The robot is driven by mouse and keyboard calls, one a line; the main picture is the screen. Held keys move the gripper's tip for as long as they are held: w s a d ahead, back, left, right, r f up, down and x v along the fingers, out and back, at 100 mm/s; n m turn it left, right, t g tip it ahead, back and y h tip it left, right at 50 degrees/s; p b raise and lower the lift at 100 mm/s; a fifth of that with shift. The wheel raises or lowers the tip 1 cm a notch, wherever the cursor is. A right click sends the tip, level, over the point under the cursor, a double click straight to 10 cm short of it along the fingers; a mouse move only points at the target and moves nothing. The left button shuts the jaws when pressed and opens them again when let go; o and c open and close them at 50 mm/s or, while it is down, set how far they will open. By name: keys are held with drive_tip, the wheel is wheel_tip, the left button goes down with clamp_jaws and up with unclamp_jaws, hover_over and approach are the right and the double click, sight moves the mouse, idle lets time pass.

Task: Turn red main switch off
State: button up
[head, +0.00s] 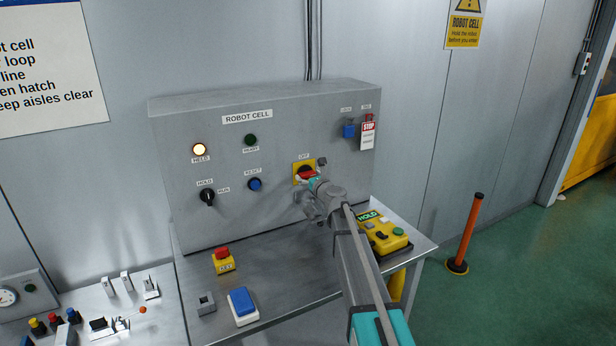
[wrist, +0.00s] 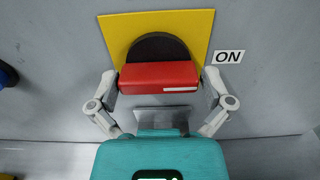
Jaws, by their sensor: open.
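The red main switch (head: 306,175) sits on a yellow plate on the grey ROBOT CELL panel, below an OFF label (head: 304,156). In the wrist view its red bar handle (wrist: 158,76) lies across, in front of a black round base. A white mark at the bar's right end is towards the ON label (wrist: 228,57). My gripper (head: 312,184) is at the switch in the head view and hides part of it. In the wrist view my gripper (wrist: 161,84) is open, with one finger beside each end of the bar. Contact cannot be told.
A blue padlock (head: 349,130) and a red-white STOP tag (head: 367,135) hang to the right of the switch. A HOLD/RUN knob (head: 207,197) and a blue RESET button (head: 254,184) are to the left. A yellow HOLD box (head: 385,237) stands on the bench below.

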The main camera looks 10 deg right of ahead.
drive_tip(key=c, duration=0.8)
drive_tip(key=shift+n, duration=0.3)
drive_tip(key=n, duration=0.3)
drive_tip(key=shift+n, duration=0.4)
drive_tip(key=n, duration=0.4)
drive_tip(key=shift+n, duration=0.3)
drive_tip(key=n, duration=0.4)
drive_tip(key=shift+r+n, duration=0.1)
drive_tip(key=shift+n, duration=2.4)
